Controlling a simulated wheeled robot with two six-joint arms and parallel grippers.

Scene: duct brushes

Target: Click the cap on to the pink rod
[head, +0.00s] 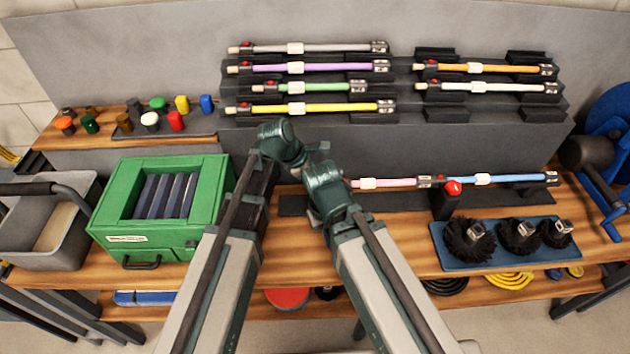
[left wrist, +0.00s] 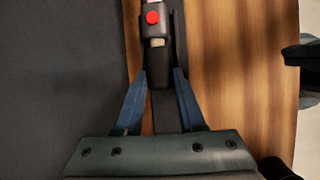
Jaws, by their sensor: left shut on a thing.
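The pink rod (head: 390,183) lies level on the low rack at the front. Its left end is hidden behind my arms in the head view. In the left wrist view its black end piece (left wrist: 155,25) shows a red button and a pale tip. My left gripper (left wrist: 161,74) is shut on a dark block, which looks like the cap (left wrist: 160,63). The cap is in line with the pale tip and right up at it; I cannot tell whether they touch. My left fingertips are hidden in the head view. My right arm is visible, but its gripper is not.
A black post with a red knob (head: 453,187) stands between the pink rod and a blue rod (head: 490,179). A tray of coloured caps (head: 130,135), a green box (head: 115,210) and a brush mat (head: 450,262) stand around.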

